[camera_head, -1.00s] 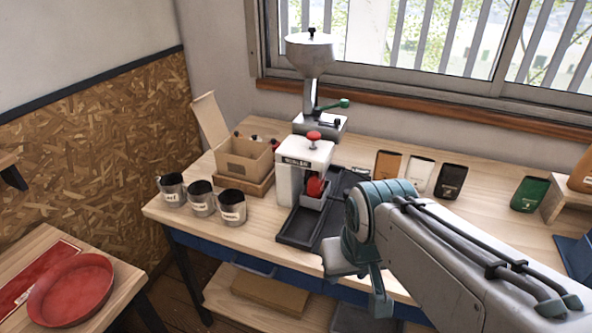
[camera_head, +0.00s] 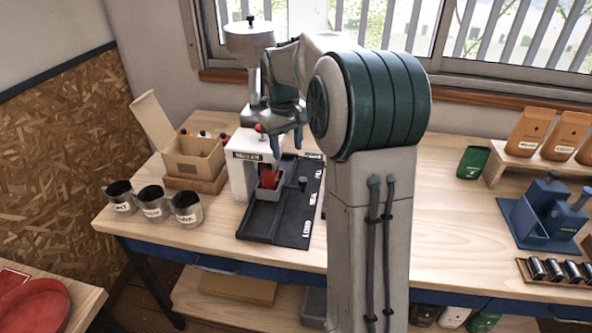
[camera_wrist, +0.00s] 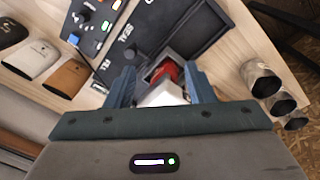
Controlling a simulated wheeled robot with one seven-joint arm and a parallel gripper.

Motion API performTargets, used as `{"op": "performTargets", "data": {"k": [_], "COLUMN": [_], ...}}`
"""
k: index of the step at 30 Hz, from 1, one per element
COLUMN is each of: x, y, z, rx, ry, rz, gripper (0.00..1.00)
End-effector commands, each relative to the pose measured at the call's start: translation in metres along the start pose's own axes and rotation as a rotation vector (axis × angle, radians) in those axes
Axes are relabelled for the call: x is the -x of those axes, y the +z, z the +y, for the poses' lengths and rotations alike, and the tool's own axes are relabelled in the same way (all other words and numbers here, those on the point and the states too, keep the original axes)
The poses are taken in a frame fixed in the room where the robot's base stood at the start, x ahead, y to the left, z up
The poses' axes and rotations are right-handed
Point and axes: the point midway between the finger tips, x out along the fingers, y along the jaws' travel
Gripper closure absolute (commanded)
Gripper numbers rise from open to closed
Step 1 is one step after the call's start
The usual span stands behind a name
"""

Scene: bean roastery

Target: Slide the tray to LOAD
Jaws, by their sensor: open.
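The tray (camera_head: 268,193) is a small grey box with a red item (camera_head: 271,178) in it, on the dark grooved base (camera_head: 262,222) of the white sealing machine (camera_head: 243,170). It stands at the machine's front, well back from the LOAD label (camera_head: 305,228) on the base. My gripper (camera_head: 287,153) is open, pointing down above the base beside the machine's head. In the wrist view, the tray (camera_wrist: 180,58) and red item (camera_wrist: 163,72) show beyond my open fingers (camera_wrist: 160,85). A white part of the machine (camera_wrist: 163,96) appears between them; contact cannot be told.
Three labelled metal cups (camera_head: 153,204) and an open cardboard box (camera_head: 193,160) stand left of the machine. A grinder (camera_head: 250,50) rises behind it. A blue device (camera_head: 553,208) is at the right. The base's front channel looks clear. My arm hides the middle of the table.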

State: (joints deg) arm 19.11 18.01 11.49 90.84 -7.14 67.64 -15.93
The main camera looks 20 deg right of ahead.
Motion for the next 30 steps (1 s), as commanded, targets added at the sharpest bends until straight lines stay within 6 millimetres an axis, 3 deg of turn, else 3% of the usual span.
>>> {"op": "performTargets", "data": {"k": [1, 6, 12, 20, 30], "x": [-0.010, -0.037, -0.057, -0.080, -0.149], "y": [-0.013, -0.041, -0.054, -0.055, -0.051], "z": [0.016, 0.056, 0.082, 0.086, 0.080], "rx": [0.001, 0.010, 0.013, 0.015, 0.015], "ry": [-0.013, -0.045, -0.069, -0.075, -0.076], "rz": [-0.012, -0.036, -0.047, -0.052, -0.053], "gripper": [0.51, 0.51, 0.51, 0.51, 0.51]}}
